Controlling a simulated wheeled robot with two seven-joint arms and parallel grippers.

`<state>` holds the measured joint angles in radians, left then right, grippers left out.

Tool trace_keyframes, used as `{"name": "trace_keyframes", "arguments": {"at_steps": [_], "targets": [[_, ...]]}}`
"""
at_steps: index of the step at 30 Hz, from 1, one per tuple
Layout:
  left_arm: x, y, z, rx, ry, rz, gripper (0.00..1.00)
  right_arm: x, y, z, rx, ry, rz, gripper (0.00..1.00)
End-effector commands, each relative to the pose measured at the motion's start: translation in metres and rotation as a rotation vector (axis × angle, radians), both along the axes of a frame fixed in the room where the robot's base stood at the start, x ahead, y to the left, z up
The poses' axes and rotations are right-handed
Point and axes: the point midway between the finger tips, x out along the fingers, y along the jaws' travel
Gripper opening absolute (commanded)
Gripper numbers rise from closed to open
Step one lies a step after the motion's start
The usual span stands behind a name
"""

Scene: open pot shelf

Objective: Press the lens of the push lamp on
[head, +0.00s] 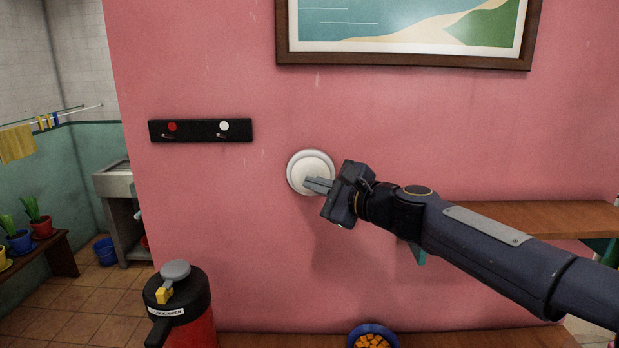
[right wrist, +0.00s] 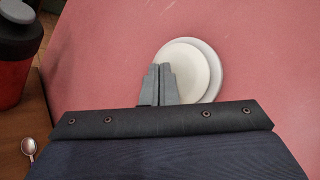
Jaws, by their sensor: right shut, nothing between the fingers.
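The push lamp (head: 297,167) is a round white fixture on the pink wall, with a raised lens (head: 312,168) inside a wider rim. It also shows in the right wrist view (right wrist: 213,62), where the lens (right wrist: 188,62) looks plain off-white. My right gripper (head: 308,184) is shut and empty, its fingertips in front of the lower part of the lens. In the right wrist view the closed fingertips (right wrist: 160,66) overlap the lens's left side. I cannot tell whether they touch it. My left gripper is not in view.
A black hook rail (head: 200,130) hangs left of the lamp, and a framed picture (head: 400,58) hangs above. Below are a red and black flask (head: 190,310) and a blue bowl (head: 356,332). A spoon (right wrist: 29,148) lies beneath. A wooden shelf (head: 540,216) is at right.

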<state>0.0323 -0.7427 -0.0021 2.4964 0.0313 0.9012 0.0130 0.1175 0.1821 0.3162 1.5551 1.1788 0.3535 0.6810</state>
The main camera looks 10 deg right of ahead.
Motion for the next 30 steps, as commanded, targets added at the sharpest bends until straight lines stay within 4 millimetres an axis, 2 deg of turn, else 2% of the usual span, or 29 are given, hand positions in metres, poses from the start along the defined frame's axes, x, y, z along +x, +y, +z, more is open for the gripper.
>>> {"name": "trace_keyframes", "arguments": {"at_steps": [30], "targets": [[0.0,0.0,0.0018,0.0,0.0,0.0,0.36,0.0086,-0.0018,0.0001,-0.001,-0.001,0.0,0.0]]}}
